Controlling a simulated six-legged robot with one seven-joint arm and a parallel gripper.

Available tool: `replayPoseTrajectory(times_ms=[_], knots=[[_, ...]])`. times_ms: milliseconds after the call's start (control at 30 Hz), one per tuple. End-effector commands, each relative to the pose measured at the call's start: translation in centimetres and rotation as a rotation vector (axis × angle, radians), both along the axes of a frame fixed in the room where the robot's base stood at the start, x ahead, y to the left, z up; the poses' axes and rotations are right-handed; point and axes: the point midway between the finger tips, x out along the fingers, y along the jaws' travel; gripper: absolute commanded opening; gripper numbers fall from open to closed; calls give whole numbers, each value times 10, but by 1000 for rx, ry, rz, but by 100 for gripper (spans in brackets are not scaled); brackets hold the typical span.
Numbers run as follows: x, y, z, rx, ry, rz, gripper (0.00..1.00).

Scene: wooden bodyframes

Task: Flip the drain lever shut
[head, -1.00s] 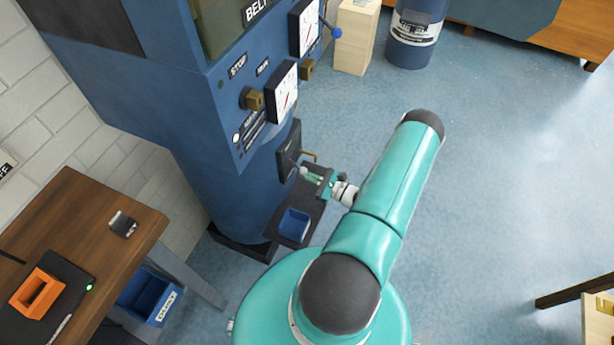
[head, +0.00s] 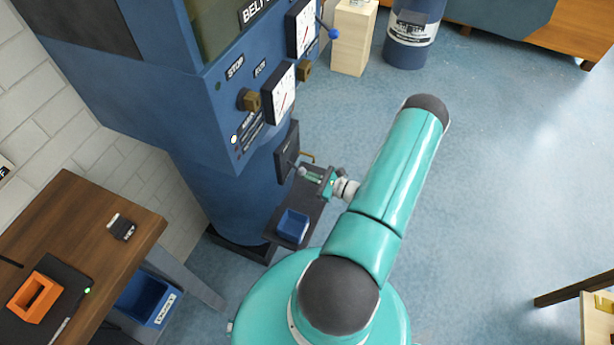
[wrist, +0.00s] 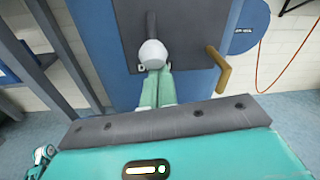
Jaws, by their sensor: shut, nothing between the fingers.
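A dark plate (wrist: 190,20) is mounted on the blue machine column and also shows in the head view (head: 285,158). A lever with a dark stem and a white rounded knob (wrist: 152,54) is on this plate; I take it for the drain lever. The stem runs upward from the knob in the wrist view. My gripper (wrist: 156,76) has its teal fingers closed together, with tips just below the knob and overlapping its lower edge. I cannot tell whether they touch. In the head view my gripper (head: 311,176) is in front of the plate, with nothing held.
A brass bent handle (wrist: 218,70) sticks out from the plate's right side. A blue bin (head: 293,226) stands on a dark shelf below. A wooden table (head: 75,220) is at left. The floor (head: 500,170) on the right is open.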

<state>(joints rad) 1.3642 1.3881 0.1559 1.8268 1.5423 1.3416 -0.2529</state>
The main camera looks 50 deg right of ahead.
Motion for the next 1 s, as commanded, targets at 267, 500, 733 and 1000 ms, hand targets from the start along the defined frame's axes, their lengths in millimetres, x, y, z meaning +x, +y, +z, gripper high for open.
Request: replayPoseTrajectory(times_ms=[267,500,733,1000], knots=[[-7,-3,18,-66,171,2,0],[-13,-5,37,-145,385,3,0],[-14,-5,57,-220,590,4,0],[-12,-4,77,-300,814,4,0]])
